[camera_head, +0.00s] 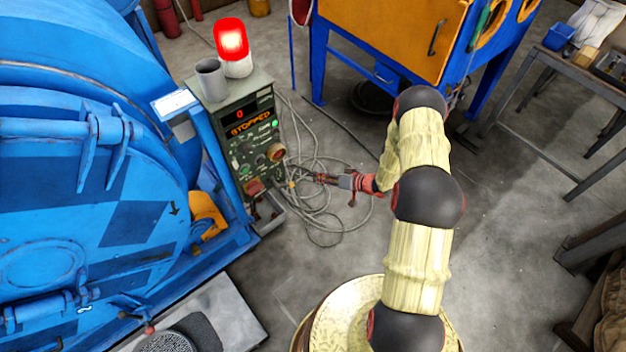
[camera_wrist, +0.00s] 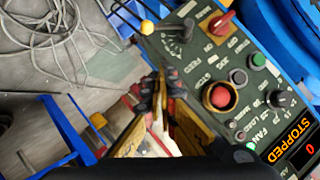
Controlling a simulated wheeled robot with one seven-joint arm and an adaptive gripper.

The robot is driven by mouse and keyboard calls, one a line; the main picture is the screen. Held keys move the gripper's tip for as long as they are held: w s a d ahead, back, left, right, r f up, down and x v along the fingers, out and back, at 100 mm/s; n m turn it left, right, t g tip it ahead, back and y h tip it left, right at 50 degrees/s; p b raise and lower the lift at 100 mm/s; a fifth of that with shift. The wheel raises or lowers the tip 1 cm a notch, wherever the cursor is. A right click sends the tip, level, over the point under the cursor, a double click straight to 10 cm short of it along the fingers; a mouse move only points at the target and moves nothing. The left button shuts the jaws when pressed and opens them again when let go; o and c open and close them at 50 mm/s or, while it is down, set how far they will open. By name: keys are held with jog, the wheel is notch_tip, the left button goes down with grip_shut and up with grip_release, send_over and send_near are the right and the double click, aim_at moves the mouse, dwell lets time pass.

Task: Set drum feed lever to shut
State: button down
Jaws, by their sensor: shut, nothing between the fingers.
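The control box (camera_head: 236,132) stands beside the blue drum machine and reads STOPPED. In the wrist view, its green panel (camera_wrist: 205,75) carries a dark lever with a yellow ball knob (camera_wrist: 147,27). The lever's pivot sits beside small lettering that seems to read FEED, and its knob sticks out past the panel's edge, leftward in that view. The head view shows a small yellow knob (camera_head: 291,184) near the box's lower right. My gripper (camera_head: 322,178) is shut and empty, pointing at the box from the right; its tips (camera_wrist: 160,84) are apart from the knob.
A red rotary handle (camera_wrist: 222,22), a red mushroom button (camera_wrist: 219,96) and a black selector knob (camera_wrist: 280,99) share the panel. A lit red beacon (camera_head: 231,40) and a grey cup (camera_head: 211,78) stand on top. Loose cables (camera_head: 325,215) lie on the floor.

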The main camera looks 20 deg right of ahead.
aim_at(293, 183)
jog(key=s+a+f+b+x, duration=0.1)
jog(key=b+x, duration=0.3)
jog(key=x, duration=0.8)
jog(key=shift+s+a+f, duration=0.2)
jog(key=shift+s+f, duration=0.1)
jog(key=shift+f, duration=0.35)
jog(key=shift+a+f+b, duration=0.35)
jog(key=shift+f+b, duration=0.2)
jog(key=shift+f, duration=0.25)
